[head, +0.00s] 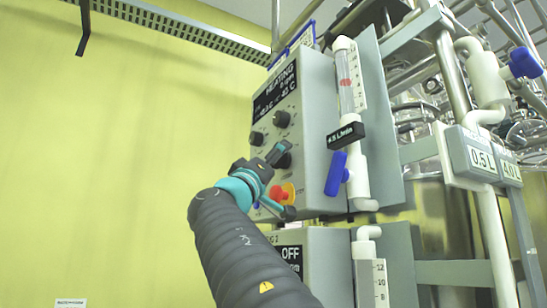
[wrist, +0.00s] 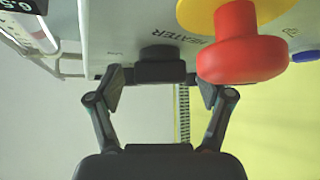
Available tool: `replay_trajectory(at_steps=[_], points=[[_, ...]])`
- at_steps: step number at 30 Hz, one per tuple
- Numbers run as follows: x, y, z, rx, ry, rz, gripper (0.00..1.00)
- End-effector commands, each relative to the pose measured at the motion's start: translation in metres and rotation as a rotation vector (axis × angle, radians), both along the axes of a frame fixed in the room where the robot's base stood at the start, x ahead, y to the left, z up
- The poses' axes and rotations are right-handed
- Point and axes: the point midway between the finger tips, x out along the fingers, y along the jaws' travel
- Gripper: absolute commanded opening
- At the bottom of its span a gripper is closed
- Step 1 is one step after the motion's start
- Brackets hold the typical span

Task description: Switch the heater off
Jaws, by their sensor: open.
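The grey control box (head: 312,100) shows a lit display reading HEATING (head: 279,88) with temperature figures. In the wrist view, a black knob (wrist: 160,66) sits beside the upside-down word HEATER (wrist: 173,35). My gripper (wrist: 162,88) is open, with one finger to each side of this knob and gaps between. The knob is not gripped. In the head view, my gripper (head: 272,172) is at the lower front of the box, and its fingers partly hide the controls there.
A red push button (wrist: 240,45) on a yellow base is close to the right finger in the wrist view. Black knobs (head: 281,118) sit above. A flow tube with a blue valve handle (head: 335,174) stands at right. Another box (head: 318,255) reading OFF is below. The left is clear.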

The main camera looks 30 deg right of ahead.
Motion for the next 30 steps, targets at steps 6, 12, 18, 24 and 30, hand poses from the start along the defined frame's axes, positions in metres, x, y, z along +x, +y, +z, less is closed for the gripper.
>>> replay_trajectory(at_steps=[6, 12, 18, 24, 30], points=[[0.0006, -0.0007, 0.0003, 0.000, 0.000, 0.000, 0.79], [0.0005, -0.0005, 0.0003, 0.000, 0.000, 0.000, 0.44], [0.0006, 0.0018, 0.0004, -0.001, 0.001, 0.001, 0.19], [-0.0002, 0.0002, 0.0018, -0.001, 0.023, 0.002, 0.19], [-0.0015, -0.0003, 0.0047, -0.004, 0.111, 0.002, 0.19]])
